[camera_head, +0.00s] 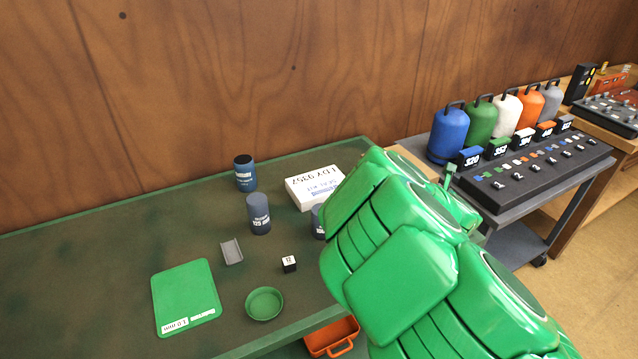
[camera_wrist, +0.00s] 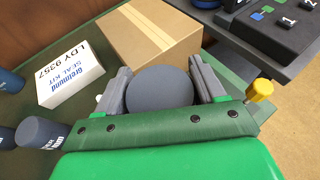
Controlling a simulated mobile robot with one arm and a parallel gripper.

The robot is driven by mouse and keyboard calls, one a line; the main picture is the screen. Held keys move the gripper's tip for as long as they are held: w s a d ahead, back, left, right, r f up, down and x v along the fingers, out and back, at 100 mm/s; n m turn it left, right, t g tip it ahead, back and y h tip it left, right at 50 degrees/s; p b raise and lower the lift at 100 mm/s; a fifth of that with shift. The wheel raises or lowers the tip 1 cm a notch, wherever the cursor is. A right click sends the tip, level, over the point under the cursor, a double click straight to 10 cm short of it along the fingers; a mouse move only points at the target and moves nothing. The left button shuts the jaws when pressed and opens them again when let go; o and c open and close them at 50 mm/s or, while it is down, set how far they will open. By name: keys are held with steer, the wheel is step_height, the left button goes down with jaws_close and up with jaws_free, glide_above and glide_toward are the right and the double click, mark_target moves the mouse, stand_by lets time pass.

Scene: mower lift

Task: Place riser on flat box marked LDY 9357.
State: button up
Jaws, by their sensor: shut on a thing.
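The flat white box marked LDY 9357 (camera_head: 314,188) lies at the back right of the green table; its top looks bare. It also shows at the left of the wrist view (camera_wrist: 70,76). My gripper (camera_wrist: 161,84) is shut on a dark grey round riser (camera_wrist: 158,90), whose round end faces the wrist camera. The held riser is to the right of the white box in the wrist view, apart from it. Its height and lower end are hidden. In the head view my green arm hides the gripper and the held riser.
A brown cardboard box (camera_wrist: 148,38) stands beside the white box. Other cylinders stand left of and in front of the white box: a dark blue one (camera_head: 245,175), a grey-blue one (camera_head: 259,215) and a partly hidden one (camera_head: 317,222). A green dish (camera_head: 264,303) is near the front.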

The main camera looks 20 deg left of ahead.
steer(key=s+a+r+n+g+y, duration=0.1)
steer(key=a+n+g+y, duration=0.4)
steer(key=a, duration=1)
steer(key=a+r+n+g+y, duration=0.2)
steer(key=a+n+g+y, duration=0.4)
steer(key=a, duration=0.8)
steer(key=t+h, duration=0.1)
steer(key=t, duration=0.1)
glide_above(315, 180)
steer(key=s+d, duration=0.1)
steer(key=s, duration=0.1)
steer(key=shift+n, duration=0.3)
steer(key=shift+s+f, duration=0.2)
steer(key=shift+f, duration=3.3)
steer(key=shift+w+a+f, duration=0.15)
steer(key=shift+w+f, duration=0.25)
steer(key=shift+f, duration=0.35)
steer(key=shift+w+a+f, duration=0.25)
steer(key=shift+w+f, duration=0.15)
steer(key=shift+w, duration=0.1)
steer(key=shift+w+a+f, duration=0.1)
steer(key=shift+w+f, duration=0.05)
steer(key=shift+f, duration=0.15)
steer(key=shift+w+f, duration=0.1)
steer(key=shift+f, duration=1.5)
